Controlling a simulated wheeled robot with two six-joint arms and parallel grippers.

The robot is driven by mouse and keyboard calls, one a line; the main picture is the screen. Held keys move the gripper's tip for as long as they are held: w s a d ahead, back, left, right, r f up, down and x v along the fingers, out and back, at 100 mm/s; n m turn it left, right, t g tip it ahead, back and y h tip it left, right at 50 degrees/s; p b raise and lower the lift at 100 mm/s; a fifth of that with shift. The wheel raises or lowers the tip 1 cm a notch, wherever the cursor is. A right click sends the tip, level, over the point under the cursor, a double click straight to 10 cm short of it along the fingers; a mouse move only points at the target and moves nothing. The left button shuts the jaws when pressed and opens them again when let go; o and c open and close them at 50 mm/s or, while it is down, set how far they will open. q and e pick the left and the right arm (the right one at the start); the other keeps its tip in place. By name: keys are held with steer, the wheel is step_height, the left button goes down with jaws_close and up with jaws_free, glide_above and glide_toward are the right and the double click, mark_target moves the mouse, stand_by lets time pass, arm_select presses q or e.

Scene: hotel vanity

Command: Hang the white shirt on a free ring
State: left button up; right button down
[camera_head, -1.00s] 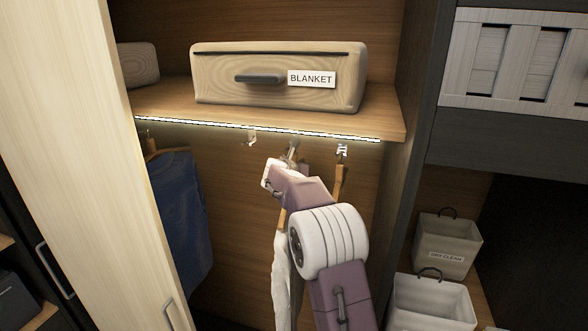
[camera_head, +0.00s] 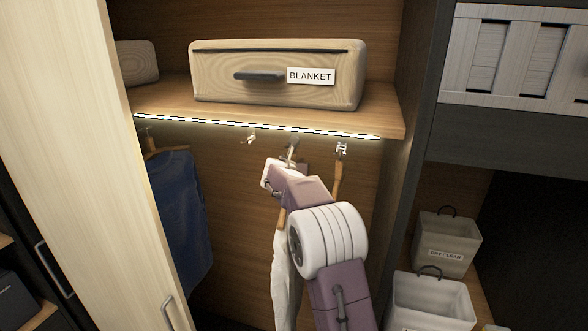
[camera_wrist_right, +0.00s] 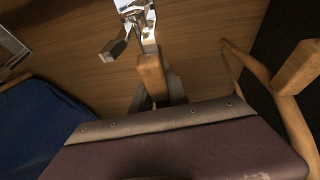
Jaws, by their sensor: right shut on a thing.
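The white shirt (camera_head: 282,275) hangs from a wooden hanger (camera_head: 282,218), partly hidden behind my right arm in the head view. My right gripper (camera_head: 291,160) is raised under the shelf and shut on the hanger's neck, whose wooden end (camera_wrist_right: 152,76) shows in the right wrist view. A metal ring holder (camera_wrist_right: 136,28) is right at that end; I cannot tell whether the hanger is seated in it. Another small ring holder (camera_head: 250,138) to the left has nothing hanging on it. My left gripper is not in view.
A blue shirt (camera_head: 182,220) hangs at the left. A wooden hanger (camera_head: 338,182) hangs from the ring holder (camera_head: 342,149) at the right, close to my gripper. The lit shelf (camera_head: 385,124) with the blanket box (camera_head: 275,92) is overhead. Bins (camera_head: 445,243) stand at the lower right.

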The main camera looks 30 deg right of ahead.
steer(key=shift+f, duration=0.3)
steer(key=c, duration=1.2)
jaws_free()
steer(key=b+v, duration=0.2)
steer(key=v, duration=0.1)
steer(key=shift+a+f, duration=0.15)
steer(key=shift+f, duration=0.05)
steer(key=b+v, duration=0.2)
steer(key=v, duration=0.4)
steer(key=shift+s+a+r, duration=0.1)
steer(key=shift+s+r, duration=0.1)
steer(key=shift+r, duration=0.1)
steer(key=shift+w+d+f, duration=0.1)
steer(key=shift+w+d, duration=0.1)
steer(key=shift+w, duration=0.05)
steer(key=shift+f, duration=0.1)
